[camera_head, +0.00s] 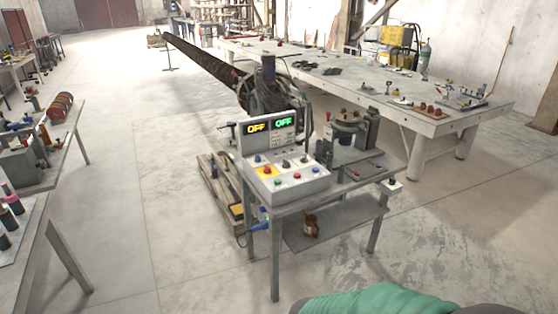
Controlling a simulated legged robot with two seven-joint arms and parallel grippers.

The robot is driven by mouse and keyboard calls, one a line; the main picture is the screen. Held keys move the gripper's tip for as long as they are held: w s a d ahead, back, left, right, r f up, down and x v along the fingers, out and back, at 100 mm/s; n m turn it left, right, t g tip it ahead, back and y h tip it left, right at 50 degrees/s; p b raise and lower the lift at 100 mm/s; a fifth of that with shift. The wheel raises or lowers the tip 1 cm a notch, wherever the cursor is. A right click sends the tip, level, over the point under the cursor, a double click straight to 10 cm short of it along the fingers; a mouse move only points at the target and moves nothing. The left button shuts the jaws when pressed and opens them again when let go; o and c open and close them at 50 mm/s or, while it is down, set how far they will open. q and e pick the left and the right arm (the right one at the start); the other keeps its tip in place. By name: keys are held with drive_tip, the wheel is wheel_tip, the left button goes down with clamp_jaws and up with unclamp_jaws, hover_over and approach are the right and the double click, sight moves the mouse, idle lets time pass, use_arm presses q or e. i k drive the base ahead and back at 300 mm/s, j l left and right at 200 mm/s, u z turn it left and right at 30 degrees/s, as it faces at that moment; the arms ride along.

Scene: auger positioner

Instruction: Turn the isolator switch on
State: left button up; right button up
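A grey control box (288,184) with coloured buttons and knobs stands on a small metal table (300,204) in the middle of the head view. Its upright display (270,128) reads "OFF" in yellow and "OFF" in green. A small light box with a dark top (391,186) sits at the table's right corner. I cannot tell for certain which of these parts is the isolator switch. Neither gripper shows; only a green and grey part, probably of my own arm, is at the bottom edge.
A machine with a long auger (205,65) extends behind the small table. A wooden pallet (222,195) lies left of it. A large workbench (350,85) stands behind, and other benches (60,150) stand at the left. The floor in front (180,260) is clear.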

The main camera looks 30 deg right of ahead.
sight(267, 170)
drive_tip(key=i+l, duration=0.25)
drive_tip(key=i, duration=0.3)
drive_tip(key=i+l, duration=0.2)
drive_tip(key=i, duration=0.3)
drive_tip(key=i+l+z, duration=0.1)
drive_tip(key=i+l, duration=0.15)
drive_tip(key=i, duration=0.3)
